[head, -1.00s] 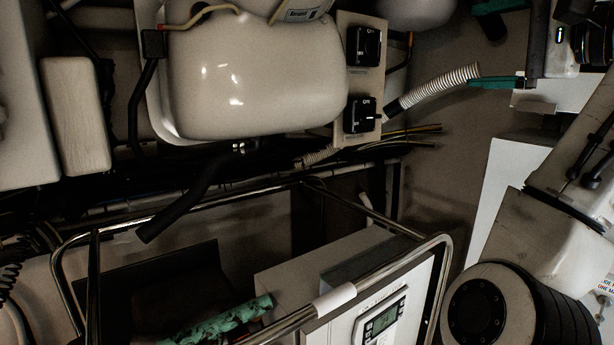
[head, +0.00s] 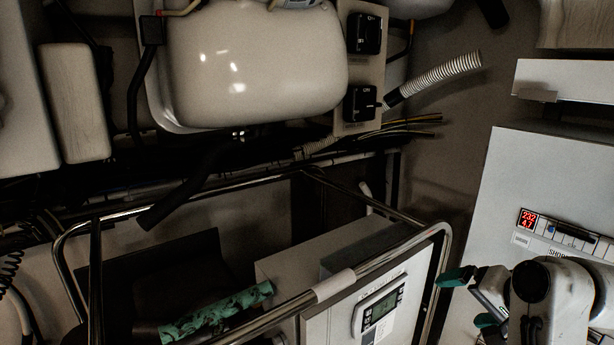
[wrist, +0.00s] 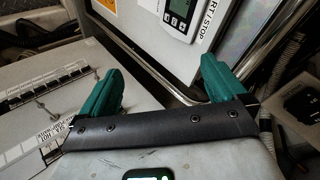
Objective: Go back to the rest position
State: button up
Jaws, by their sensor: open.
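My gripper (head: 469,298) is at the lower right of the head view, with its two teal fingers apart and nothing between them. It is just right of the chrome tube frame (head: 437,290) and in front of a white unit. In the wrist view the teal fingers of my gripper (wrist: 160,85) stand wide apart. The chrome frame and a white panel with a grey display unit (wrist: 183,12) lie beyond them. Whether the fingers touch the frame I cannot tell.
A cream tank (head: 255,65), a switch panel (head: 360,75) and a ribbed hose (head: 440,75) are above. A green-wrapped pipe (head: 220,312) lies inside the frame. Space below the hose looks clear.

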jog(key=s+f+n+g+h, duration=0.2)
jog(key=s+f+n+g, duration=0.35)
jog(key=s+f, duration=1.9)
jog(key=s+a+f+n+g+h, duration=0.1)
jog(key=s+f+g, duration=0.1)
jog(key=s, duration=1)
jog(key=shift+s+a+f+n, duration=0.2)
jog(key=shift+s+f+n, duration=0.15)
jog(key=shift+f, duration=0.5)
